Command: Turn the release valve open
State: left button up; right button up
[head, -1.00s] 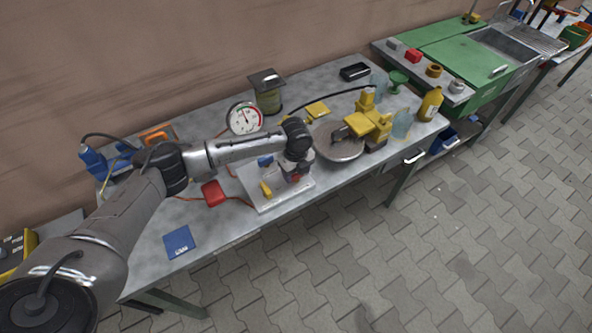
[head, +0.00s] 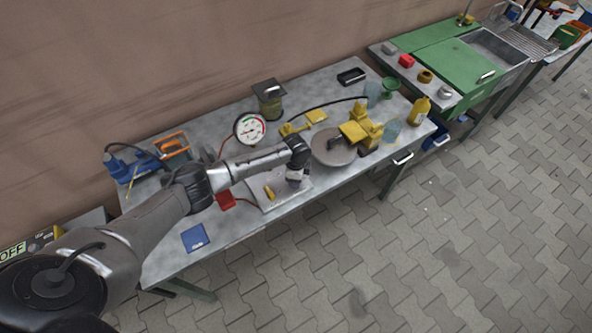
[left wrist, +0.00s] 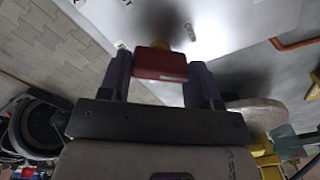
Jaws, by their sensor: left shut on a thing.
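My left gripper (head: 294,181) reaches down over the right part of a pale plate (head: 262,203) on the workbench. In the left wrist view its two dark fingers (left wrist: 162,78) are shut on a red block-like handle (left wrist: 160,65), which I take to be the release valve's. A blurred yellowish part (left wrist: 184,36) shows just behind the handle. In the head view the gripper and wrist hide the handle, so I cannot tell its turned angle there. A yellow lever (head: 269,192) stands on the plate left of the gripper. My right gripper is not in view.
A round dial gauge (head: 250,130) stands behind my forearm. A grey disc (head: 333,149) and a yellow device (head: 362,128) stand close right of the gripper. A red box (head: 226,200) and a blue card (head: 195,238) lie left. The bench front is mostly clear.

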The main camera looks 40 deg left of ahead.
pick_arm(q)
jog(key=n+p, duration=0.3)
jog(key=n, duration=0.2)
jog(key=shift+r+p, duration=0.2)
jog(key=shift+p, duration=0.15)
jog(key=shift+n+p, duration=0.5)
jog(key=shift+n, duration=0.6)
jog(key=shift+f+n, duration=0.1)
jog(key=shift+n, duration=0.2)
jog(key=shift+n+p, duration=0.3)
jog(key=o, duration=0.9)
jog(key=shift+f, duration=0.1)
